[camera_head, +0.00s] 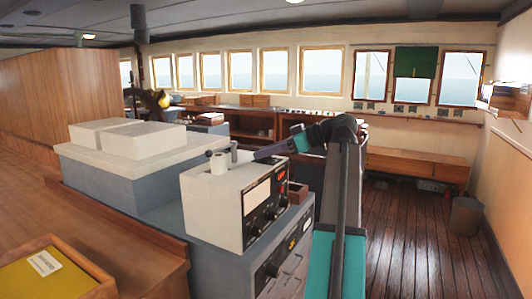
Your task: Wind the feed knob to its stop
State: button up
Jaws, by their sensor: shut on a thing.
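A pale box-shaped instrument (212,208) stands on the grey cabinet in the middle of the view. Its dark front panel (268,203) faces right and carries several small knobs and a pale plate. A short white cylinder (219,164) stands on its top. My arm reaches in from the right, and my gripper (236,156) is at the top of the instrument, just right of the white cylinder. It is shut on a small part there that I take for the feed knob. The jaws and that part are too small to make out clearly.
A small brown box (298,194) sits right behind the instrument's front panel. A grey cabinet with white boxes (125,140) stands to the left. A wooden tray with a yellow item (45,276) is at the lower left.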

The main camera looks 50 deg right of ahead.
jog(key=shift+a+m+h, duration=0.1)
jog(key=shift+m+h, duration=0.4)
jog(key=shift+h, duration=0.1)
jog(key=shift+m+t+h, duration=0.3)
jog(key=o, duration=1)
jog(key=shift+o, duration=0.2)
jog(key=shift+s, duration=0.1)
jog(key=v, duration=1.3)
jog(key=shift+s+r, duration=0.25)
